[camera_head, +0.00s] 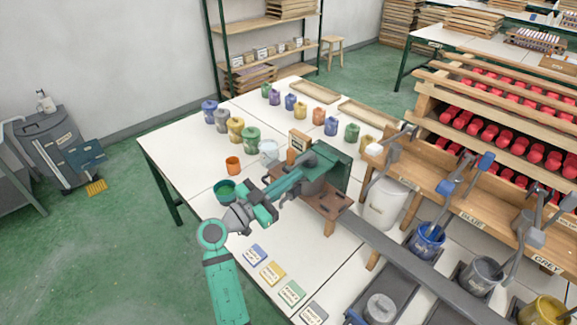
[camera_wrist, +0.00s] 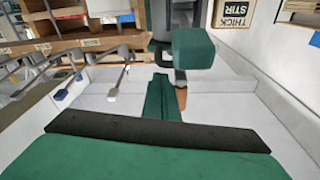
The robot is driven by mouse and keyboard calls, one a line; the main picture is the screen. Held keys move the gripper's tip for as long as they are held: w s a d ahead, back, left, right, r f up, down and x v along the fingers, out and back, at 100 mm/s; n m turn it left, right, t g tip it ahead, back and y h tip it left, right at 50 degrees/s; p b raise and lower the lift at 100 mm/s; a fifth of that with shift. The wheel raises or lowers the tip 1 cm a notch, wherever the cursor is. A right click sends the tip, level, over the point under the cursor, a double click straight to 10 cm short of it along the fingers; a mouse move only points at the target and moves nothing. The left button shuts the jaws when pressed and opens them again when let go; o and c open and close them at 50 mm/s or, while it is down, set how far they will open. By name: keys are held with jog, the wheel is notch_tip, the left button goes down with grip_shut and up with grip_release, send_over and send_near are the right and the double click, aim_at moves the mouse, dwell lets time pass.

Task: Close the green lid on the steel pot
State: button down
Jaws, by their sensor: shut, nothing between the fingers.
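The steel pot (camera_head: 313,187) sits on a brown wooden stand on the white table, partly hidden by my arm. A dark green panel, apparently its lid (camera_head: 338,172), stands raised at the pot's far right side, tilted up rather than flat over the rim. My gripper (camera_head: 298,174) is shut and empty, reaching in from the left close to the pot. Whether it touches the pot or lid cannot be told. In the wrist view a green block (camera_wrist: 193,48) on a dark bracket shows just beyond my gripper; what it belongs to is unclear.
The brown stand (camera_head: 330,205) has a sign (camera_head: 298,142) behind it. Several paint jars line the table's back. A wooden rack (camera_head: 470,205) with levers is at the right.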

jog(key=shift+s+a+f, duration=0.1)
jog(key=shift+s+f, duration=0.1)
jog(key=shift+f, duration=1.25)
notch_tip(320, 180, up, 5)
jog(key=s+a+f, duration=0.4)
jog(key=s+a, duration=0.2)
jog(key=shift+s+a, duration=0.3)
jog(key=shift+f, duration=0.1)
